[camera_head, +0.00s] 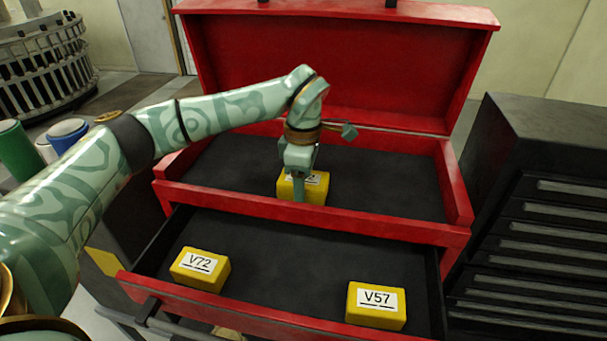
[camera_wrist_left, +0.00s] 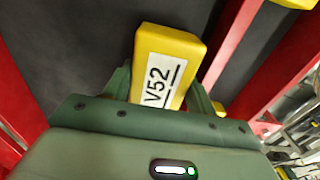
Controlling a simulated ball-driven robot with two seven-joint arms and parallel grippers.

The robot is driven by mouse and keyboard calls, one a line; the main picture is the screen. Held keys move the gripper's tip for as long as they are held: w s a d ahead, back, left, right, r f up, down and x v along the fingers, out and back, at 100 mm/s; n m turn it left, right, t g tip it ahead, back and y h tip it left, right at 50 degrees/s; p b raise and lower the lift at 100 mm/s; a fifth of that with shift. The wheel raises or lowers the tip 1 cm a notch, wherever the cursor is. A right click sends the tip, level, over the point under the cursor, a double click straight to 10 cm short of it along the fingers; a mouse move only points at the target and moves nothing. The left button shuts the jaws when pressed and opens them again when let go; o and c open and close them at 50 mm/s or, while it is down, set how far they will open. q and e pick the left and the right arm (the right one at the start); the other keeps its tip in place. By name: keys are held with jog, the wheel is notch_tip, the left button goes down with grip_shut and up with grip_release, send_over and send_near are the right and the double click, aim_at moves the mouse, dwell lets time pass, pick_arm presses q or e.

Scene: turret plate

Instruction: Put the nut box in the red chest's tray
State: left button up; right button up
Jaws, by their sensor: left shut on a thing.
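A yellow box (camera_head: 314,193) with a white label is in my left gripper (camera_head: 299,184), inside the upper tray (camera_head: 390,190) of the red chest (camera_head: 300,203). In the left wrist view the label on this box (camera_wrist_left: 165,62) reads V52, and my left gripper's fingers (camera_wrist_left: 160,90) are shut on its sides. I cannot tell whether the box touches the tray's dark floor. The chest's lid stands open behind. My right gripper is not in view.
The chest's lower drawer (camera_head: 280,262) is pulled out. It holds a yellow box marked V72 (camera_head: 200,269) at left and one marked V57 (camera_head: 376,305) at right. A dark drawer cabinet (camera_head: 545,190) stands to the right. The tray around the held box is bare.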

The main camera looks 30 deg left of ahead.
pick_arm(q)
jog(key=shift+d+f, duration=0.1)
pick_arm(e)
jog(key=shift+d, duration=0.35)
pick_arm(q)
jog(key=o, duration=0.9)
jog(key=shift+o, duration=0.2)
notch_tip(320, 180, up, 12)
jog(key=b, duration=0.2)
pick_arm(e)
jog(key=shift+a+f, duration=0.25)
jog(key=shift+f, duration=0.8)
